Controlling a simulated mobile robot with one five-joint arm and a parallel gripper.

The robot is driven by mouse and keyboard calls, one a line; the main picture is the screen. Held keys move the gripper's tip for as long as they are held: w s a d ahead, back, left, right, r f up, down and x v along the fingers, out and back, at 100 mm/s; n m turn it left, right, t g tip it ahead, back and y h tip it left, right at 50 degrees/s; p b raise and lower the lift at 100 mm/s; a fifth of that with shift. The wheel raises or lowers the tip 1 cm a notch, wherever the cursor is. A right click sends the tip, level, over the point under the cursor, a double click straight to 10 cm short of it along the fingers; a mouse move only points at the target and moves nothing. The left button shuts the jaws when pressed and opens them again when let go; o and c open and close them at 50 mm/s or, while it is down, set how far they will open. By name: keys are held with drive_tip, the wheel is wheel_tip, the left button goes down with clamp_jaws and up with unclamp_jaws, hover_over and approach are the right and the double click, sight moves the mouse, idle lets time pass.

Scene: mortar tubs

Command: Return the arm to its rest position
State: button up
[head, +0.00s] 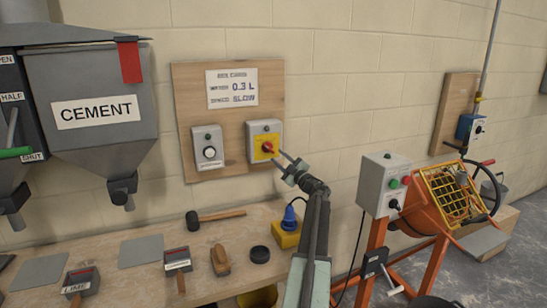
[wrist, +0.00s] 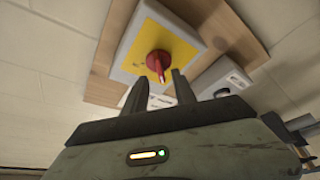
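My arm (head: 316,235) reaches up from the bottom of the head view toward the wall board. My gripper (head: 283,160) is at its end, just in front of the grey box with the yellow plate (head: 264,139) and red rotary knob (head: 269,147). The red knob (wrist: 160,60) shows just beyond the fingertips on the yellow plate (wrist: 179,52). I cannot tell whether a fingertip touches it.
The wooden board (head: 235,88) also holds a sign and a dial box (head: 208,147). Below is a workbench (head: 130,250) with a mallet (head: 212,217), a yellow box with blue plug (head: 288,230) and tools. An orange mixer (head: 440,195) with a control box (head: 384,184) stands to the right.

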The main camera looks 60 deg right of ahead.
drive_tip(key=v, duration=0.2)
drive_tip(key=shift+s+a+f, duration=0.1)
drive_tip(key=shift+s, duration=0.15)
